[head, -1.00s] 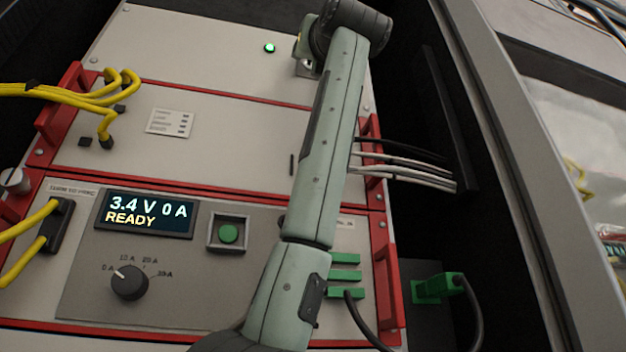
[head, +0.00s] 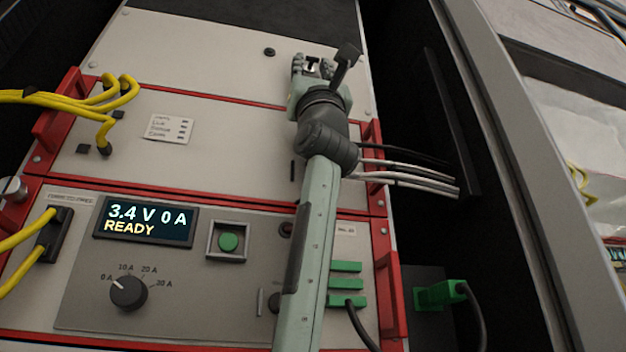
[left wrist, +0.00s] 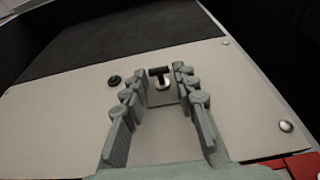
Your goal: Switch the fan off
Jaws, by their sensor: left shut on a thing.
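The fan switch (head: 312,67) is a small toggle with a dark lever on a pale plate, on the top panel. In the left wrist view the switch (left wrist: 161,78) shows its black lever and bright collar between my fingertips. My left gripper (head: 311,62) is at the switch, its fingers on either side, shut on it. It also shows in the left wrist view (left wrist: 158,84). Left of the switch, the round indicator lamp (head: 270,52) is dark; it is dark in the left wrist view (left wrist: 114,80) too. My right gripper is not in view.
Below are a display (head: 146,219) reading 3.4 V 0 A READY, a green button (head: 228,242) and a black knob (head: 129,292). Yellow cables (head: 60,95) hang at left. White and black wires (head: 410,176) run at right. Red handles (head: 390,300) stick out.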

